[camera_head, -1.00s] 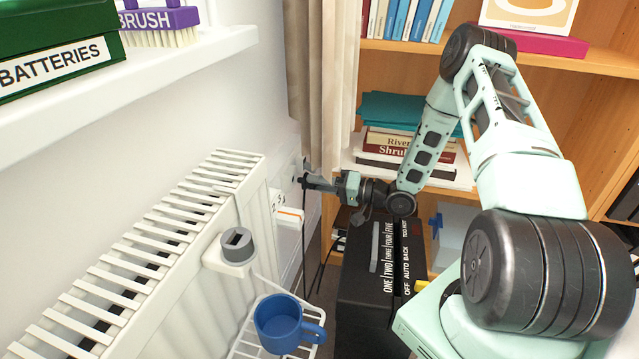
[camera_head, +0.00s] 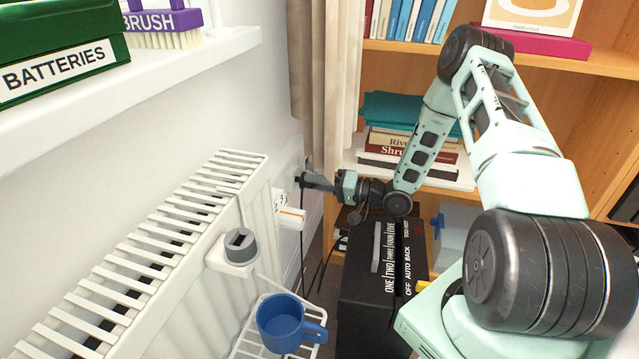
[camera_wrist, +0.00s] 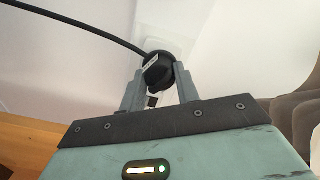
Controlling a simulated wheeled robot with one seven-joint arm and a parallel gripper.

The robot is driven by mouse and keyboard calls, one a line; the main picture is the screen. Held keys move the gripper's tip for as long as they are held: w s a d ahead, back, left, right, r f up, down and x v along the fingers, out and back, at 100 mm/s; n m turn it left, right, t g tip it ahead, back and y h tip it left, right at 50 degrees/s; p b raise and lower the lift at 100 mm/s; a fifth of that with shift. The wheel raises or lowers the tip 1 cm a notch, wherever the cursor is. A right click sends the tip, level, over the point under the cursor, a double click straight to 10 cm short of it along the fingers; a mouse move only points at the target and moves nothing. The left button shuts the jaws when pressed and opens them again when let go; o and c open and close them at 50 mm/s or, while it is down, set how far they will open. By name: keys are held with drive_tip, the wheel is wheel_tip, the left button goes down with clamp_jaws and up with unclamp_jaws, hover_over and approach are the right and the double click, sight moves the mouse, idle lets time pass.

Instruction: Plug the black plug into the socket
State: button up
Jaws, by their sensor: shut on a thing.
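My gripper (camera_head: 306,181) is shut on the black plug and holds it close to the white wall above the black box. In the wrist view the black plug (camera_wrist: 157,71) sits between the two grey fingers, with its black cable running off to the upper left. A white socket plate (camera_head: 281,203) is on the wall, left of and below my gripper, with a white adapter with an orange stripe (camera_head: 292,218) on it. In the wrist view a white plate lies partly hidden behind the plug. I cannot tell whether the plug touches a socket.
A white radiator (camera_head: 150,250) runs along the wall at left. A blue mug (camera_head: 280,322) stands on a wire rack in front of it. A black labelled box (camera_head: 372,285) stands below my gripper. A curtain (camera_head: 325,80) and bookshelf (camera_head: 590,110) are behind.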

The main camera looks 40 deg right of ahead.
drive_tip(key=shift+x, duration=0.8)
drive_tip(key=o, duration=1.2)
drive_tip(key=shift+s+d, duration=0.1)
drive_tip(key=p+v, duration=0.3)
drive_tip(key=v, duration=1.4)
drive_tip(key=shift+d+p, duration=0.1)
drive_tip(key=shift+p, duration=0.2)
